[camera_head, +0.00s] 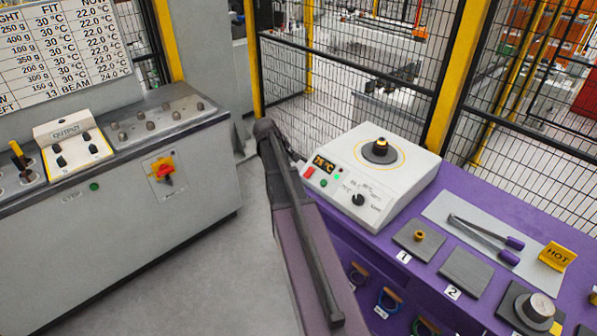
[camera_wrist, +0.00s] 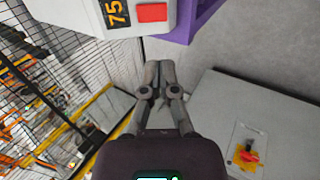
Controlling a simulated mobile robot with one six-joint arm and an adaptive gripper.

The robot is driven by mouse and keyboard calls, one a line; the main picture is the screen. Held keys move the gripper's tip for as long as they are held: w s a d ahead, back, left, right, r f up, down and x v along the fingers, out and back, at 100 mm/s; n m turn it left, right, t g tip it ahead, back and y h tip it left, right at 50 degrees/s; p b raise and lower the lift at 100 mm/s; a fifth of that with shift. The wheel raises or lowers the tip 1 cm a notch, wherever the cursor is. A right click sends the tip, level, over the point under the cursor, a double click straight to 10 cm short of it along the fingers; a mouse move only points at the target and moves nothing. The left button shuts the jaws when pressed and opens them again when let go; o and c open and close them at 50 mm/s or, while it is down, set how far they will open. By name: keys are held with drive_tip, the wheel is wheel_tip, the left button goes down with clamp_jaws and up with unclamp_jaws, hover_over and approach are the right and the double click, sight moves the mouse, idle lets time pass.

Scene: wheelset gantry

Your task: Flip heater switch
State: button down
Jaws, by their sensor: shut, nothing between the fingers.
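The heater (camera_head: 395,185) is a white box on the purple bench at the centre right, with a ring and dark hub on top. Its red switch (camera_head: 309,172) sits at the left end of the front panel, beside a display (camera_head: 324,163) with orange digits. In the wrist view the red switch (camera_wrist: 152,12) is at the top edge, next to the display (camera_wrist: 117,13) reading 75. My gripper (camera_wrist: 158,68) is shut and empty, its fingertips apart from the switch in the picture. In the head view my arm hides most of the gripper. I cannot tell which way the switch is set.
A grey cabinet (camera_head: 120,220) with a red-yellow rotary switch (camera_head: 163,170) stands left across clear floor. Mesh fencing (camera_head: 360,75) runs behind.

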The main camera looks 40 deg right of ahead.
drive_tip(key=shift+f, duration=0.1)
drive_tip(key=b, duration=0.7)
approach(307, 175)
drive_tip(key=f, duration=0.2)
drive_tip(key=shift+d+r+b+x, duration=0.1)
drive_tip(key=shift+d+b+x, duration=0.05)
drive_tip(key=shift+b+x, duration=0.75)
drive_tip(key=shift+d+r+b+x, duration=0.1)
drive_tip(key=shift+b+x, duration=0.6)
drive_tip(key=shift+x, duration=0.45)
drive_tip(key=shift+d+r+b+x, duration=0.1)
drive_tip(key=shift+d+b+x, duration=0.05)
drive_tip(key=shift+b+x, duration=0.75)
drive_tip(key=shift+w+f, duration=0.1)
drive_tip(key=shift+w, duration=0.1)
drive_tip(key=shift+d, duration=0.1)
